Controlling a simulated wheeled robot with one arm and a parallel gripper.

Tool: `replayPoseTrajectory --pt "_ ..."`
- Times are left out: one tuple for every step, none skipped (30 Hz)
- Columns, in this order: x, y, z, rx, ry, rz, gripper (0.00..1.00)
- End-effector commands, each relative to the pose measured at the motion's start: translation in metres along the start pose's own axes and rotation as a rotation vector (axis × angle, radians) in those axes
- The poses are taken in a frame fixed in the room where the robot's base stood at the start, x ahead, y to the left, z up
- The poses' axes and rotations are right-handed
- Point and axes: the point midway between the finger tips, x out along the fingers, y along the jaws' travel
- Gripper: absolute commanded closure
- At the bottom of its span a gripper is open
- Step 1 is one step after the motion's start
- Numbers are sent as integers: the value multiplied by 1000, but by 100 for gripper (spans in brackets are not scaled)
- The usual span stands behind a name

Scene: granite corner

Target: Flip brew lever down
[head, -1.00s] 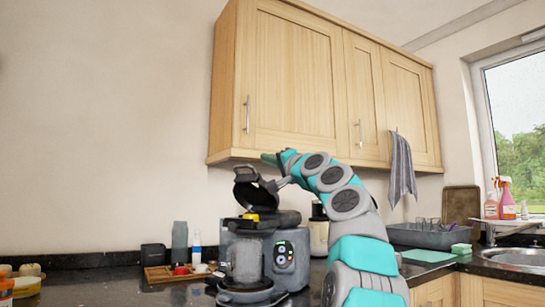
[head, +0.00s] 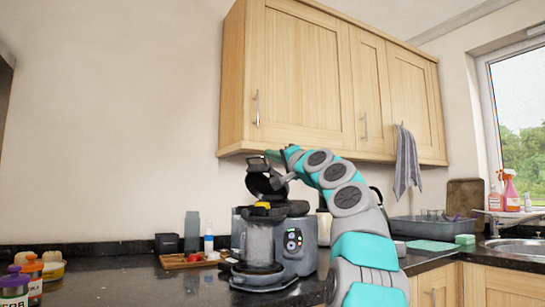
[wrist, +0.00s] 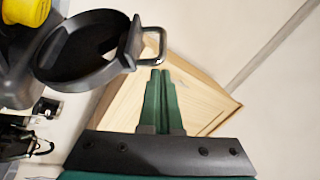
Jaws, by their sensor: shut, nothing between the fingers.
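A grey and black coffee machine (head: 292,246) with a glass jug (head: 262,245) stands on the dark counter. Its round black lid (head: 262,184) is raised, and a yellow part (head: 262,204) sits below it on top. I cannot tell for certain which part is the brew lever. My gripper (head: 279,183) is beside the raised lid, its tips partly hard to make out. In the wrist view, my gripper's green fingers (wrist: 159,73) are shut and empty, close to the handle (wrist: 150,45) of the black lid (wrist: 85,55). Contact is unclear. The yellow part (wrist: 27,12) is at upper left.
Wall cabinets (head: 300,75) hang above and behind my arm. A wooden tray (head: 180,261) with small items lies left of the machine, and jars (head: 15,285) stand at far left. A dish rack (head: 430,228) and sink are at right. Front-left counter is mostly clear.

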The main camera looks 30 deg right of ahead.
Motion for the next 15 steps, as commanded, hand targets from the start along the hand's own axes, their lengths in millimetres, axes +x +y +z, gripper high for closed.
replayPoseTrajectory --pt "-1 1 2 -3 0 -2 100" --pt "-1 2 2 -6 0 -4 100" --pt "-2 2 3 -10 0 -6 100" --pt "-2 2 4 -13 -1 -9 100" --pt "-2 2 5 -16 -1 -11 100" --pt "-3 2 6 -21 -1 -14 100" --pt "-3 2 6 -23 -1 -15 100" --pt "-3 1 6 -25 -1 -16 100" --pt "-3 1 6 -27 -1 -16 100" --pt "-3 1 6 -28 -1 -17 100" --pt "-3 2 7 -30 -1 -18 100" --pt "-3 2 7 -32 -1 -19 100" --pt "-3 2 7 -33 -1 -20 100" --pt "-4 2 8 -34 -1 -21 100" --pt "-4 2 8 -36 -1 -22 100"
